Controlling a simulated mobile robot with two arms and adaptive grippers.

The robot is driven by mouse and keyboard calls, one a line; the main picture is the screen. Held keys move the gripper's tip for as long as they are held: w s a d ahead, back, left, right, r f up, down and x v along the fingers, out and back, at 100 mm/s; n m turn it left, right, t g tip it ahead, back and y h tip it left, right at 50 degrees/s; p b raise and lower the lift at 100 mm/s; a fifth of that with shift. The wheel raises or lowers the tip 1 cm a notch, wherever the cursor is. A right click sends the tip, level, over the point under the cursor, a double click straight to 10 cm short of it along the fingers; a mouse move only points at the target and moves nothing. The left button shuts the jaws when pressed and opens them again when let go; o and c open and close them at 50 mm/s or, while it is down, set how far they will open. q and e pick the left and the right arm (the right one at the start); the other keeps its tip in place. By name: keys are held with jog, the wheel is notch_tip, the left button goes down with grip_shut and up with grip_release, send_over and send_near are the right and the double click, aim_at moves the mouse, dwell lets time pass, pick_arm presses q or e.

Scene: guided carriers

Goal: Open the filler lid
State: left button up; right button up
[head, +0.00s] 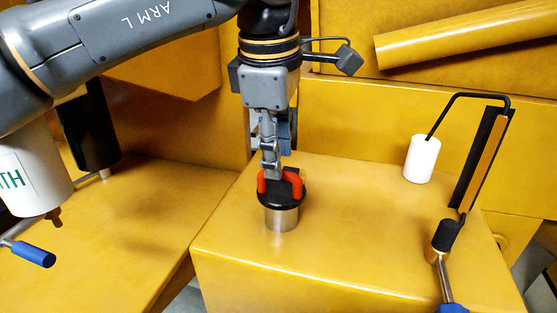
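The filler lid (284,198) is a round black cap with a red arched handle (295,184). It sits level on a short silver neck (282,218) on top of a yellow block. My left gripper (272,174) points straight down from above, with its fingertips at the middle of the red handle. The near finger covers part of the handle, and the far finger is mostly hidden, so I cannot tell whether they are closed on it. My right gripper is not in view.
The yellow block (330,270) has clear top around the neck. A white cylinder (421,160) with a bent black rod and a black-and-orange strip (480,160) stand right. A blue-handled lever (452,308) is front right. A white container (30,170) and another blue-handled lever (34,253) are left.

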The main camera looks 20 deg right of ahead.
aim_at(284, 175)
pick_arm(q)
jog(key=shift+w+d+f, duration=0.1)
jog(key=shift+w+f, duration=0.1)
jog(key=shift+f, duration=1)
grip_shut()
